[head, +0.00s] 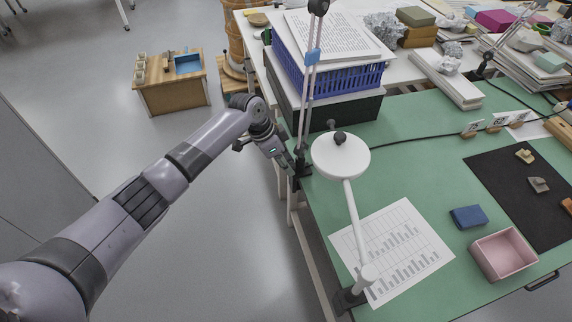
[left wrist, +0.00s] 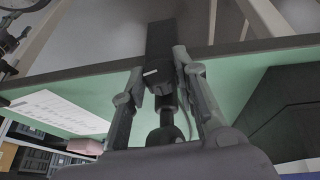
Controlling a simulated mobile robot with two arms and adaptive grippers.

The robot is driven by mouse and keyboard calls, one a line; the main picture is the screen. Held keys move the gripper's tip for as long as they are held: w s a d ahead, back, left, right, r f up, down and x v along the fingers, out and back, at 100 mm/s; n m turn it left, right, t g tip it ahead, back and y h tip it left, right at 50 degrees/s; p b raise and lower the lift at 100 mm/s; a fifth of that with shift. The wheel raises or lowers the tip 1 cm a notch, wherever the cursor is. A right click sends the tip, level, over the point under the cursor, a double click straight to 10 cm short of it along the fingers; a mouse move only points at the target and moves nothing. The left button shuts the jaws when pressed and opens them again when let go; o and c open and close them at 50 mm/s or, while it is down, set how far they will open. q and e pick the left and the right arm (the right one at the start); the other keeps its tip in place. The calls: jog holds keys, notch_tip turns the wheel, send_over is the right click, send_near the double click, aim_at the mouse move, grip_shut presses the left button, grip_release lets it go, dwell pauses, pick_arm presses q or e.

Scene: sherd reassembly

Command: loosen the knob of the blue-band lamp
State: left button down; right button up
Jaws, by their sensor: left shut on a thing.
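The blue-band lamp (head: 313,56) stands at the left edge of the green table, its thin grey arm rising past the blue crate. Its dark clamp (head: 302,172) grips the table edge and also shows in the left wrist view (left wrist: 160,42). My left gripper (head: 289,163) reaches the clamp from the left, just outside the edge. In the left wrist view its fingers (left wrist: 165,78) are closed on the dark knob part under the clamp. The fingers and shadow partly hide the knob, and its turn cannot be told. My right gripper is not in view.
A white lamp (head: 341,156) stands close on the right, its clamp (head: 349,299) on the same edge. A blue crate (head: 330,72) with papers is behind. A printed sheet (head: 392,250), blue block (head: 468,216) and pink box (head: 503,254) lie on the table. Floor on the left is free.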

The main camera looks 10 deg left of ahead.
pick_arm(q)
jog(key=g+b, duration=0.2)
jog(key=b, duration=0.1)
jog(key=shift+w+a+f+h, duration=0.1)
jog(key=shift+w+f+h, duration=0.15)
jog(key=shift+f+h, duration=0.15)
jog(key=shift+r+n+g+b, duration=0.3)
jog(key=shift+g+b, duration=0.1)
jog(key=shift+b, duration=0.35)
jog(key=c, duration=1.4)
grip_release()
jog(key=shift+o, duration=0.6)
jog(key=v, duration=1.2)
jog(key=shift+a, duration=0.2)
